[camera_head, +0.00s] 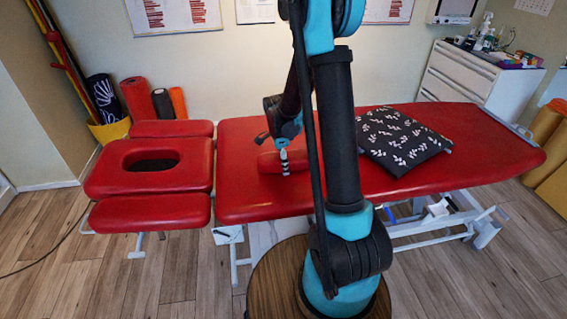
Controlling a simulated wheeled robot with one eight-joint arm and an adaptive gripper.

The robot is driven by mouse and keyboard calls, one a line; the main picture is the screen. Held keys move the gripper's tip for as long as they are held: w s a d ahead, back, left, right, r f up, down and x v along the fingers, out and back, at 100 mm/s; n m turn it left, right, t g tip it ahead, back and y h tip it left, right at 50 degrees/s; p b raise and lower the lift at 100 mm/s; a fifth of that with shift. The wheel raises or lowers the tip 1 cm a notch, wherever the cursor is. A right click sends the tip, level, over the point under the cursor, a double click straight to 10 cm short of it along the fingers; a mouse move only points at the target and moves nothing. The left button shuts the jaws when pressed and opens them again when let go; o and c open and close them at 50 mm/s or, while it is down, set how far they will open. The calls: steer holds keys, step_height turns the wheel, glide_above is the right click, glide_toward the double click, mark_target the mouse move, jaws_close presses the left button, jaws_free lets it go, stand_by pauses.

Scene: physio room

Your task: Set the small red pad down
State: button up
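The small red pad (269,162) is a rounded red cushion over the left part of the red treatment table (244,194). My gripper (284,161) points down at the pad, with one pale, dark-banded finger against its near side. The other finger is hidden behind the pad, and the gripper looks shut on it. My upright arm hides part of the pad's right side. I cannot tell whether the pad's underside touches the table or is slightly above it.
A black pillow with white leaves (402,138) lies on the table right of my arm. A separate red headrest with an oval hole (117,175) is at the left. The table's near left surface is clear. A white drawer cabinet (462,77) stands behind right.

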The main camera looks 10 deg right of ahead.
steer(key=shift+f, duration=0.1)
steer(key=o, duration=1.3)
steer(key=shift+c, duration=0.2)
steer(key=r, duration=0.7)
steer(key=a+r, duration=0.1)
steer(key=r, duration=0.3)
steer(key=shift+r, duration=0.3)
steer(key=shift+a+r, duration=0.1)
steer(key=shift+r, duration=0.1)
steer(key=shift+s+r, duration=0.15)
steer(key=shift+s, duration=0.2)
steer(key=s+d+f+n+t, duration=0.2)
steer(key=s+n, duration=0.7)
steer(key=s, duration=0.1)
steer(key=s+d+f+n+t+y, duration=0.1)
steer(key=s+d+f+n+t, duration=0.1)
steer(key=s+n, duration=0.7)
steer(key=shift+s+d, duration=0.6)
steer(key=shift+s, duration=0.55)
